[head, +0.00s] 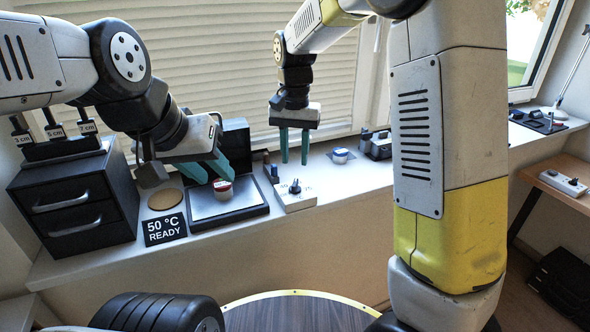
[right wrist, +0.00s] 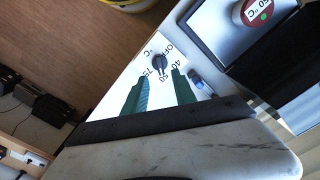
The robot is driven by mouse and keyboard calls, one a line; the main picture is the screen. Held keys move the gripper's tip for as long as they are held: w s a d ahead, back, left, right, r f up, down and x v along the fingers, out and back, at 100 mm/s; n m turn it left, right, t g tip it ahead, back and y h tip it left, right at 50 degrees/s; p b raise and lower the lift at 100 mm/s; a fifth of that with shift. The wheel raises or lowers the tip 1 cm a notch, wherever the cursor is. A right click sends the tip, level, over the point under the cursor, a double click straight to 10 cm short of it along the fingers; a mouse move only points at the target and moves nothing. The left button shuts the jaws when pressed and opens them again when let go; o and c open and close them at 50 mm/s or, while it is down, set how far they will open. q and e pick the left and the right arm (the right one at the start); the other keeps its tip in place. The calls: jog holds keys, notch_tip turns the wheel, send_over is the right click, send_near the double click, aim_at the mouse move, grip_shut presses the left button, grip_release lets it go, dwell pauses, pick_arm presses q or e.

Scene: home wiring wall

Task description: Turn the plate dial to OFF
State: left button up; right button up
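A sign (head: 165,229) reads 50 °C READY. A black drawer unit (head: 75,205) stands left, with a cork disc (head: 165,199) beside it. A blue-and-white item (head: 341,155) and a dark device (head: 379,146) sit to the right.

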aim_at(295, 182)
notch_tip(295, 182, down, 7)
jog(key=shift+f, duration=0.15)
dwell(0.4)
grip_shut()
